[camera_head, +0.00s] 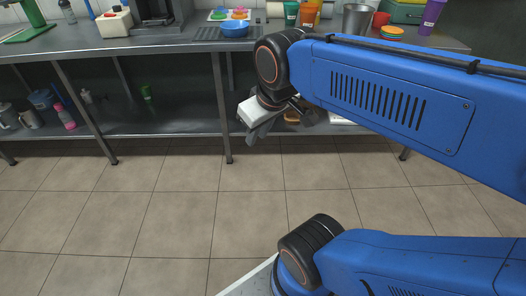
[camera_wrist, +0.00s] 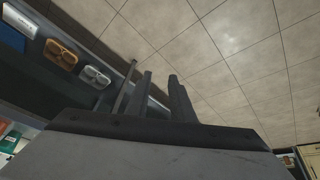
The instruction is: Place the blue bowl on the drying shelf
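The blue bowl (camera_head: 234,28) stands upright on the grey metal counter (camera_head: 130,43), near the back middle of the head view. Dark slats (camera_head: 208,34) show in the counter beside it; I cannot tell whether they belong to the drying shelf. My gripper (camera_wrist: 160,75) is empty, with a gap between its two fingers in the wrist view. In the head view it hangs below the counter's front edge, lower than the bowl and apart from it. The bowl is not visible in the wrist view.
A tray (camera_head: 216,16) with colourful items stands behind the bowl. Green (camera_head: 291,13) and orange (camera_head: 308,16) cups, a metal container (camera_head: 356,20) and a purple cup (camera_head: 432,16) stand to the right. A lower shelf (camera_head: 160,118) holds several items. The tiled floor in front is clear.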

